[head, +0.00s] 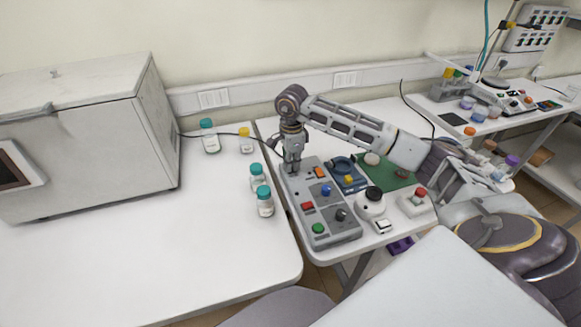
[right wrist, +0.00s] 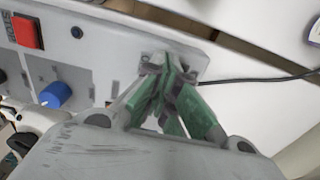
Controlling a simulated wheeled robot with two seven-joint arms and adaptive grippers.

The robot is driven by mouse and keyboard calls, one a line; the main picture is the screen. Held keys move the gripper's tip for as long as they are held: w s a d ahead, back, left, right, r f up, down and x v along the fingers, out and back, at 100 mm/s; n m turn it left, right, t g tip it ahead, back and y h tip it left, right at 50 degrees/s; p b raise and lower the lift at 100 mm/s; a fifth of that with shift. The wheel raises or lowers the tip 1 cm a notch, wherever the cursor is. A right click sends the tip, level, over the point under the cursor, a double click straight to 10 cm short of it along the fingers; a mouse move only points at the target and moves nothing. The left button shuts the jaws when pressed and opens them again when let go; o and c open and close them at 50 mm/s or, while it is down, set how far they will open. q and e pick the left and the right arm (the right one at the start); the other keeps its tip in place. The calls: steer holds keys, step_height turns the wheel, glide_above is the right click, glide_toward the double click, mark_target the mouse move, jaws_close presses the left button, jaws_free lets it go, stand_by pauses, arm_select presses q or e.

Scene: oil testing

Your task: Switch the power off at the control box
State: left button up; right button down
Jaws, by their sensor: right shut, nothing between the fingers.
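The control box (head: 333,236) is a long grey panel on the right-hand white table. It carries an orange-red switch (head: 321,172), a blue knob (head: 326,189), a red button (head: 307,206), a dark knob (head: 341,214) and a green button (head: 318,228). My right gripper (head: 292,170) points down at the far end of the box, shut and empty. In the right wrist view its green-padded fingers (right wrist: 168,75) meet over the panel's end and hide what lies beneath. I cannot tell whether they touch it. My left gripper is out of view.
Teal-capped bottles (head: 264,201) stand left of the box, with a large white oven (head: 80,140) beyond. A blue device (head: 345,175), a green mat (head: 390,172) and a white black-topped device (head: 370,205) crowd its right side. A dark cable (right wrist: 265,79) leaves the box's end.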

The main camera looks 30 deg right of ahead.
steer(key=shift+r+p, duration=0.45)
steer(key=shift+r, duration=0.55)
steer(key=shift+r+p, duration=0.3)
steer(key=shift+r, duration=0.3)
steer(key=shift+r+p, duration=0.5)
steer(key=shift+r, duration=0.9)
steer(key=shift+r+p, duration=0.35)
steer(key=shift+p, duration=0.05)
